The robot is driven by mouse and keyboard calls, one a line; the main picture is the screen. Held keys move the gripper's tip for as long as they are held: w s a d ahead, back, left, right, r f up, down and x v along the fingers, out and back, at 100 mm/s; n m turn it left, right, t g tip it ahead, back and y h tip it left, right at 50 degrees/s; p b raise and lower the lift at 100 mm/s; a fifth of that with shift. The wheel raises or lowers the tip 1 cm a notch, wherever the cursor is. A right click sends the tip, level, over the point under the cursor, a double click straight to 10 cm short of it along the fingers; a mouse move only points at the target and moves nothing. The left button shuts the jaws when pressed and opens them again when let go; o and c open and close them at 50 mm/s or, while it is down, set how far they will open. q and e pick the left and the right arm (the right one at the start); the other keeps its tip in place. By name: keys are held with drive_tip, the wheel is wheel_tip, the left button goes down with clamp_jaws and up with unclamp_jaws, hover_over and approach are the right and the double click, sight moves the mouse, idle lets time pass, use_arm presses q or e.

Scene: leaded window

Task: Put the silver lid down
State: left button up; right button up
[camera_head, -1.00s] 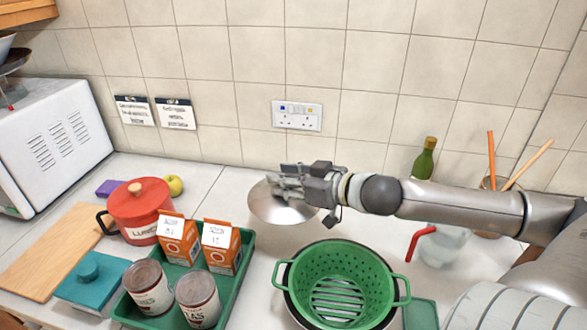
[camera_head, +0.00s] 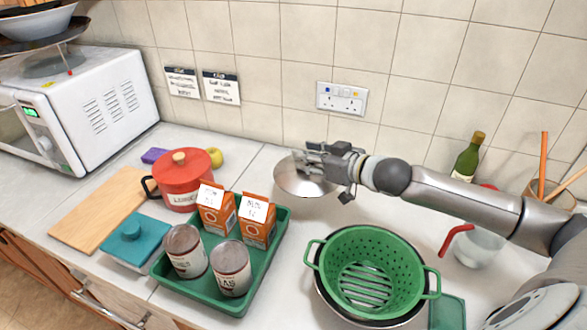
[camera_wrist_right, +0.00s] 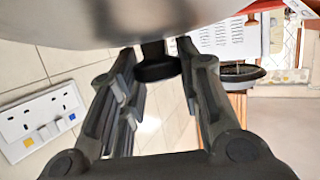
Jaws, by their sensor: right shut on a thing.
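The silver lid (camera_head: 302,179) is a shiny shallow dome near the back of the worktop. My right gripper (camera_head: 318,157) is above it, shut on its black knob. In the right wrist view the gripper's fingers (camera_wrist_right: 158,82) close around the dark knob, and the lid's grey metal (camera_wrist_right: 130,22) fills the top. The lid appears roughly level; I cannot tell whether its rim touches the worktop. My left gripper is not in view.
A green tray (camera_head: 205,298) with cans and orange cartons stands left of the lid. A green colander (camera_head: 368,270) in a pot is in front. A red pot (camera_head: 187,182) is farther left. A green bottle (camera_head: 468,158) and a jug (camera_head: 480,245) stand right.

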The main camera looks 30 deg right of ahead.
drive_tip(key=x, duration=0.2)
drive_tip(key=p+x, duration=0.1)
drive_tip(key=shift+w+d+r, duration=0.1)
drive_tip(key=shift+d+r, duration=0.05)
drive_tip(key=shift+d, duration=0.1)
drive_tip(key=w+f, duration=0.1)
drive_tip(key=f, duration=0.1)
drive_tip(key=w+f, duration=0.1)
drive_tip(key=f, duration=0.1)
drive_tip(key=w+f+p, duration=0.1)
drive_tip(key=w+f, duration=0.1)
drive_tip(key=shift+w, duration=0.15)
wheel_tip(320, 180, down, 3)
drive_tip(key=shift+w+r+p, duration=0.1)
drive_tip(key=shift+w+p, duration=0.05)
drive_tip(key=shift+p, duration=0.35)
drive_tip(key=shift+f, duration=0.3)
drive_tip(key=shift+f, duration=0.2)
drive_tip(key=o, duration=1.1)
drive_tip(key=shift+r, duration=0.15)
